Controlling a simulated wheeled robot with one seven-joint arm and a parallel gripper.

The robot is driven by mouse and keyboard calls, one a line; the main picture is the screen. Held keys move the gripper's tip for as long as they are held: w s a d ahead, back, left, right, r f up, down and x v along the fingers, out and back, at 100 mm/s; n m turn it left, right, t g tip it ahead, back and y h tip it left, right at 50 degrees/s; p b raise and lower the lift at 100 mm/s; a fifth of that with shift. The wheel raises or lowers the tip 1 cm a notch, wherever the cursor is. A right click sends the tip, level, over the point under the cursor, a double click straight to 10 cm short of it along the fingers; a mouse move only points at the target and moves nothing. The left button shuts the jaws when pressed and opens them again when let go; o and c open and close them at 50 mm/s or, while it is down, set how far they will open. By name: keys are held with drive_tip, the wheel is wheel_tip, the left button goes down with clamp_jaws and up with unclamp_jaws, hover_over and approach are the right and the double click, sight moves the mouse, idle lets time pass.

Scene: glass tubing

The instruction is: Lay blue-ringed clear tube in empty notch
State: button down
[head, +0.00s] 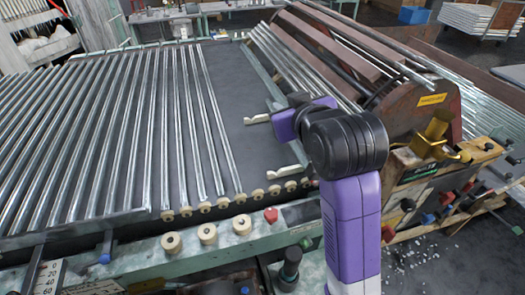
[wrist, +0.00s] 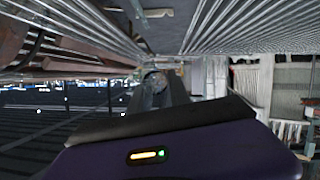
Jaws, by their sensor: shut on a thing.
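My gripper shows in the wrist view (wrist: 157,90) as dark fingers close together, with a small pale round shape between them that looks glassy. I take it as the held tube, seen nearly end-on; its blue ring and length cannot be made out. In the head view my purple and black wrist hangs over the right side of the dark rack bed (head: 240,90), and the fingers are hidden or unclear there. A row of cream notched supports (head: 205,206) runs along the bed's near edge. Which notch is the empty one is unclear.
Several clear tubes (head: 100,135) lie side by side on the left of the bed. A bare dark strip lies right of them. A brown machine (head: 430,80) carrying tubes stands at the right. A red knob (head: 271,215) and cream rollers (head: 207,233) line the front rail.

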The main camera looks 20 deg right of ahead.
sight(281, 185)
wheel_tip(281, 185, down, 23)
drive_tip(key=shift+r+b, duration=0.1)
drive_tip(key=shift+b, duration=0.8)
drive_tip(key=shift+f, duration=0.25)
drive_tip(key=c, duration=1.2)
unclamp_jaws()
drive_tip(key=shift+r, duration=0.1)
drive_tip(key=shift+s+r, duration=0.15)
drive_tip(key=shift+r, duration=0.05)
drive_tip(key=d+v, duration=0.1)
drive_tip(key=v, duration=1)
drive_tip(key=shift+s+a+b, duration=0.35)
drive_tip(key=shift+a+b, duration=0.05)
drive_tip(key=shift+a, duration=0.1)
drive_tip(key=shift+r, duration=0.1)
